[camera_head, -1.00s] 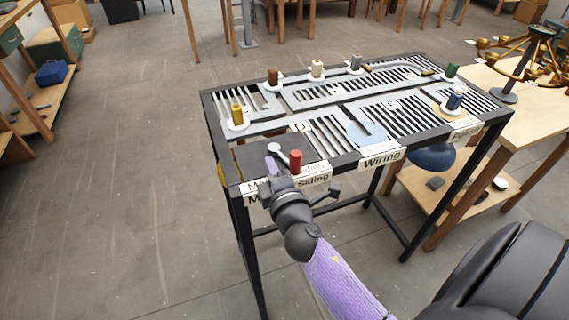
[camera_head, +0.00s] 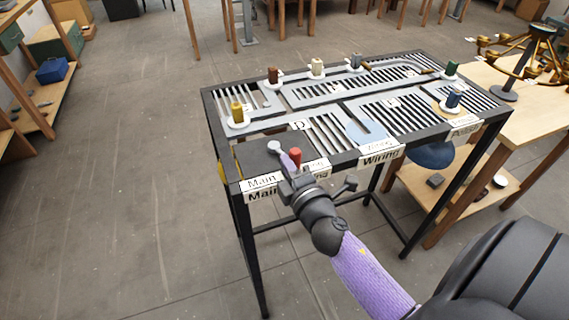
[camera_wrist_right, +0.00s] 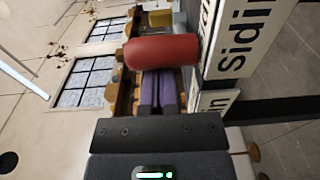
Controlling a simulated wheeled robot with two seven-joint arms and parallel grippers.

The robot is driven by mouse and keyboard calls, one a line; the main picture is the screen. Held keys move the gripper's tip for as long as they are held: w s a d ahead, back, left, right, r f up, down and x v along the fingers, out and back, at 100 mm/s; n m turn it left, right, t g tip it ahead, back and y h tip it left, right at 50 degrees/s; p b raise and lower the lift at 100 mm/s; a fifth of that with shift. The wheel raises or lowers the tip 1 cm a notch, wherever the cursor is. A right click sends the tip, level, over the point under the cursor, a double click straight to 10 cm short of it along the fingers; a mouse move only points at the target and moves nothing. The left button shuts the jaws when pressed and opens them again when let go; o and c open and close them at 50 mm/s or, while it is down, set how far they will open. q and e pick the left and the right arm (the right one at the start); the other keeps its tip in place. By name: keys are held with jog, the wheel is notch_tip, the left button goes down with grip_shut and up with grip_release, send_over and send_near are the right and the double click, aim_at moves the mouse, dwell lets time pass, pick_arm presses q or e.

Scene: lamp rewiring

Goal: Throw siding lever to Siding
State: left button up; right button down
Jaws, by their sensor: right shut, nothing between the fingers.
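In the head view, a red cylinder (camera_head: 295,155) stands at the front left edge of the track table, beside a pale round knob (camera_head: 274,147). I cannot tell for sure which of these belongs to the siding lever. My right gripper (camera_head: 287,162), with purple fingers, is shut and empty at this edge, just left of the red cylinder and below the knob. In the wrist view the red cylinder (camera_wrist_right: 162,52) lies across the picture beyond the closed fingertips (camera_wrist_right: 160,88). The Siding label (camera_wrist_right: 238,42) is to its right; a Main label (camera_head: 262,182) shows on the table front.
The black-framed track table (camera_head: 240,165) carries several coloured cylinders on white discs, including a yellow one (camera_head: 237,112). The Wiring label (camera_head: 380,157) is on its front edge. A wooden bench (camera_head: 525,115) with a brass chandelier (camera_head: 540,45) adjoins at right.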

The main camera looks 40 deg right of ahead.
aim_at(300, 160)
pick_arm(q)
jog(key=shift+d+r, duration=0.1)
jog(key=shift+d, duration=0.15)
pick_arm(e)
jog(key=shift+d+n+y, duration=0.2)
jog(key=shift+n+y, duration=0.1)
jog(key=shift+y, duration=0.2)
jog(key=shift+s+d, duration=0.1)
jog(key=shift+d, duration=0.05)
jog(key=d+n+y, duration=0.1)
jog(key=y, duration=0.1)
jog(key=shift+n+y, duration=0.3)
jog(key=shift+d+n+y, duration=0.65)
jog(key=shift+n+y, duration=0.15)
jog(key=shift+y, duration=0.4)
pick_arm(q)
jog(key=shift+a, duration=0.35)
pick_arm(e)
jog(key=shift+d, duration=0.45)
pick_arm(q)
jog(key=shift+d, duration=0.45)
